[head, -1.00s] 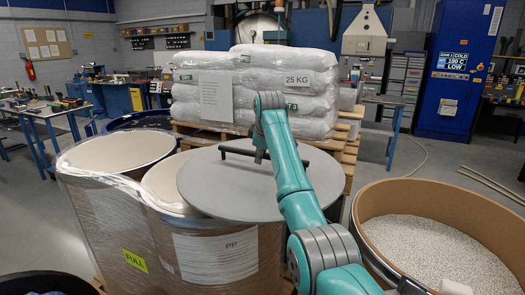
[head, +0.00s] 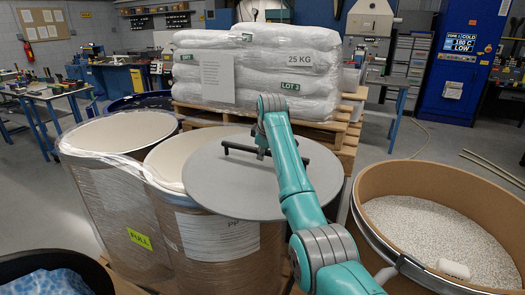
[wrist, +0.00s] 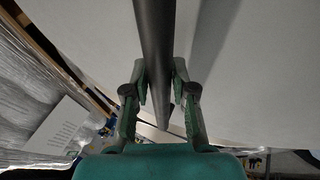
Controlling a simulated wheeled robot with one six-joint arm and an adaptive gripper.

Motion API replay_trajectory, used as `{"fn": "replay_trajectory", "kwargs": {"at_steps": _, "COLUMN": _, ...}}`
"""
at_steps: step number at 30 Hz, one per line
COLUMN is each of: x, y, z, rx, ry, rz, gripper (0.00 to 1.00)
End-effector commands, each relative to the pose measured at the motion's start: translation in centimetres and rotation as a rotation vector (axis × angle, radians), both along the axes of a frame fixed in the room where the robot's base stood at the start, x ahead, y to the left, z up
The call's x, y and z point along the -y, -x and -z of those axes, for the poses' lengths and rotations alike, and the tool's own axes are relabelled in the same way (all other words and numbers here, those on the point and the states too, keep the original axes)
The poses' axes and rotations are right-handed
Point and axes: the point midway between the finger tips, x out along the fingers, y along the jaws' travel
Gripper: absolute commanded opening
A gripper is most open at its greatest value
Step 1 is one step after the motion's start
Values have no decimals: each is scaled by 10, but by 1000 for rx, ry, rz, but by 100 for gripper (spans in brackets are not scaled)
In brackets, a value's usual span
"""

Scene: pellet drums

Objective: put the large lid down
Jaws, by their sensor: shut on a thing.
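The large lid (head: 230,185) is a flat grey disc with a dark bar handle (head: 236,148) across its top. My gripper (wrist: 160,85) is shut on this handle; in the head view its end is mostly hidden behind my arm. The lid hangs over the right part of the middle drum, marked PP (head: 215,250), and reaches past its right side. The drum's pale mouth (head: 168,163) shows at the lid's left. I cannot tell whether the lid touches the rim. In the wrist view the pale lid surface (wrist: 250,60) fills much of the picture.
A wrapped drum marked FULL (head: 115,205) stands open at left. An open brown drum of white pellets (head: 430,180) stands at right, a white object (head: 453,269) inside it. White sacks (head: 290,80) lie on a pallet (head: 335,130) behind. Floor (head: 400,135) shows at back right.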

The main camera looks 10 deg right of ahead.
Motion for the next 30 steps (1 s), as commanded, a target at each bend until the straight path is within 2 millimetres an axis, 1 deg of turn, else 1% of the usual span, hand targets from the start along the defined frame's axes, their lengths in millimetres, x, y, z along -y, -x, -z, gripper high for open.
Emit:
{"fn": "replay_trajectory", "kwargs": {"at_steps": 1, "x": 0, "y": -1, "z": -3, "rx": 6, "ry": 0, "rz": 0, "gripper": 0}}
{"fn": "replay_trajectory", "kwargs": {"at_steps": 3, "x": 0, "y": -1, "z": -1, "rx": 5, "ry": 0, "rz": 0, "gripper": 0}}
{"fn": "replay_trajectory", "kwargs": {"at_steps": 4, "x": 0, "y": 0, "z": 3, "rx": -1, "ry": 0, "rz": 0, "gripper": 28}}
{"fn": "replay_trajectory", "kwargs": {"at_steps": 5, "x": 0, "y": 0, "z": 2, "rx": -1, "ry": 0, "rz": 0, "gripper": 35}}
{"fn": "replay_trajectory", "kwargs": {"at_steps": 6, "x": 0, "y": 0, "z": 2, "rx": -1, "ry": 0, "rz": 0, "gripper": 45}}
{"fn": "replay_trajectory", "kwargs": {"at_steps": 7, "x": 0, "y": 0, "z": 2, "rx": -1, "ry": 0, "rz": 0, "gripper": 50}}
{"fn": "replay_trajectory", "kwargs": {"at_steps": 16, "x": 0, "y": 0, "z": 2, "rx": -1, "ry": 0, "rz": 0, "gripper": 50}}
{"fn": "replay_trajectory", "kwargs": {"at_steps": 20, "x": 0, "y": 3, "z": -6, "rx": 0, "ry": 0, "rz": 0, "gripper": 50}}
{"fn": "replay_trajectory", "kwargs": {"at_steps": 23, "x": 0, "y": 9, "z": -18, "rx": 1, "ry": 0, "rz": 0, "gripper": 50}}
{"fn": "replay_trajectory", "kwargs": {"at_steps": 30, "x": 1, "y": 33, "z": -60, "rx": 2, "ry": 0, "rz": 0, "gripper": 50}}
